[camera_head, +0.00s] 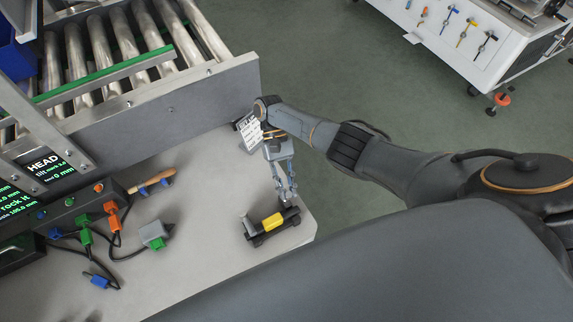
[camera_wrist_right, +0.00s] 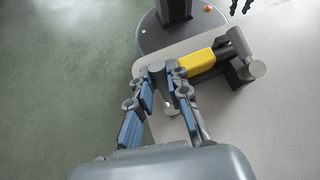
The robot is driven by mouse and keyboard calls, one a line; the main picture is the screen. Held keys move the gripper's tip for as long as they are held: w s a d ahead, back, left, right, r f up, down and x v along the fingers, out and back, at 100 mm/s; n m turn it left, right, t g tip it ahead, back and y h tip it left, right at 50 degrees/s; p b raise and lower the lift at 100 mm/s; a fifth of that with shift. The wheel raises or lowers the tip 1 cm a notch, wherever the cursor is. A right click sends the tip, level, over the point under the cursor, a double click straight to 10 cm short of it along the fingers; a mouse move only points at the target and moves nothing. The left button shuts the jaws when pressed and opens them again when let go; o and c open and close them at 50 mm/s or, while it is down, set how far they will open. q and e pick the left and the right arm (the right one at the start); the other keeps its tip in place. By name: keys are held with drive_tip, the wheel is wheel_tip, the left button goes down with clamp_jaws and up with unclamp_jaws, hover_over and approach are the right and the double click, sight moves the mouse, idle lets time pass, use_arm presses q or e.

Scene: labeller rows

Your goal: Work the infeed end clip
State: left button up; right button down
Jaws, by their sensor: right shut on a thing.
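The end clip (camera_head: 271,222) is a dark bar with a yellow middle and a grey cylindrical post at its left end. It lies on the grey tabletop near the right corner. In the right wrist view its yellow part (camera_wrist_right: 201,62) shows beyond my fingers. My right gripper (camera_head: 287,202) comes down from above onto the clip's right end. In the right wrist view my right gripper (camera_wrist_right: 167,78) is shut on that end, and the fingers hide the exact contact.
A roller conveyor (camera_head: 120,50) with a metal side rail stands behind the table. A screwdriver-like tool (camera_head: 152,182), a grey connector block (camera_head: 154,235) and several coloured plugs with cables lie to the left. The table edge is close to the clip's right.

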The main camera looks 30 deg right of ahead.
drive_tip(key=c, duration=1.3)
unclamp_jaws()
drive_tip(key=shift+w+d+r, duration=0.1)
drive_tip(key=shift+w+r, duration=0.2)
drive_tip(key=shift+r, duration=0.3)
drive_tip(key=shift+s+r, duration=0.3)
drive_tip(key=shift+r, duration=0.35)
wheel_tip(320, 180, up, 7)
drive_tip(key=shift+r, duration=0.2)
drive_tip(key=shift+f, duration=0.1)
